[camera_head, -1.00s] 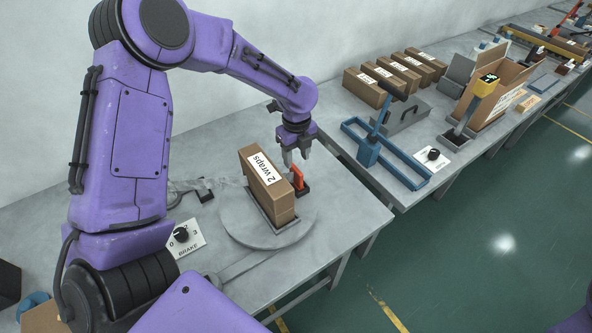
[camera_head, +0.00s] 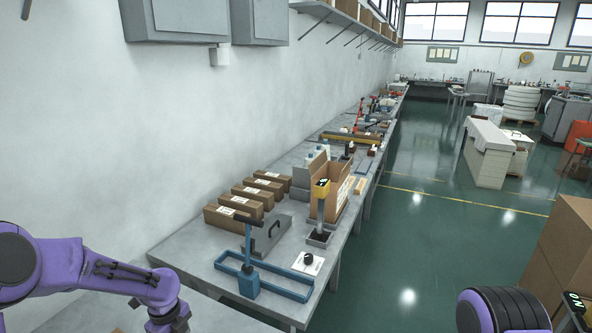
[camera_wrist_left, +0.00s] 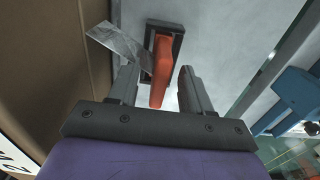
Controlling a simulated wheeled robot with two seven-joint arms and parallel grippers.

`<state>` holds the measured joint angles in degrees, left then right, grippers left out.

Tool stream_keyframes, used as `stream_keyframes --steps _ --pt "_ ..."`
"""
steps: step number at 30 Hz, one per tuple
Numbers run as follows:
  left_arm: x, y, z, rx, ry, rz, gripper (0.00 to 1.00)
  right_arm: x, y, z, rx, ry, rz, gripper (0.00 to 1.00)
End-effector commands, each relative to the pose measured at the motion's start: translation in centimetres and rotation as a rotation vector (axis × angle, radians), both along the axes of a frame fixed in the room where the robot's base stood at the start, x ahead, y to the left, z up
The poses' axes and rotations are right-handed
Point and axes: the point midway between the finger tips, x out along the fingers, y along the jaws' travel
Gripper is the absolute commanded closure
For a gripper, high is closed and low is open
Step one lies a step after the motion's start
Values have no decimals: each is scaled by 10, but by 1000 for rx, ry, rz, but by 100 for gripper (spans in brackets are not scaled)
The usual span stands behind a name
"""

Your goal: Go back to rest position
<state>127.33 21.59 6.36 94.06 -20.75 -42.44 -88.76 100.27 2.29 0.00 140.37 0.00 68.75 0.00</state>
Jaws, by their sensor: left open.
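My left gripper (camera_wrist_left: 158,92) is open in the left wrist view. Its two fingers stand on either side of an orange-red handle (camera_wrist_left: 161,62) on a dark base, with a gap to the right finger; I cannot tell whether the left one touches. A brown cardboard box (camera_wrist_left: 50,50) is close by on the left. In the head view my left arm comes in at the lower left, and its wrist is at the bottom edge with the fingertips hardly visible. My right gripper is not in view; a purple and black part of mine shows at lower right.
Brown cartons (camera_head: 566,245) stand at right. Green floor between is clear.

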Motion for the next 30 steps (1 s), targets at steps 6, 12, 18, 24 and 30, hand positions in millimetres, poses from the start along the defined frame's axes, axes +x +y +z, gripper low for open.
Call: stream_keyframes --steps 6,12,18,24,30 --pt "0 0 3 0 -2 -1 51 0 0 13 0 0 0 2" --pt "0 0 4 1 -1 -1 51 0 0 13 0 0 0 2" --pt "0 0 2 0 0 0 51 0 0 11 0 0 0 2" --pt "2 0 -3 0 -6 -1 51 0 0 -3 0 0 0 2" --pt "2 0 44 0 -6 0 51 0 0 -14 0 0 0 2"
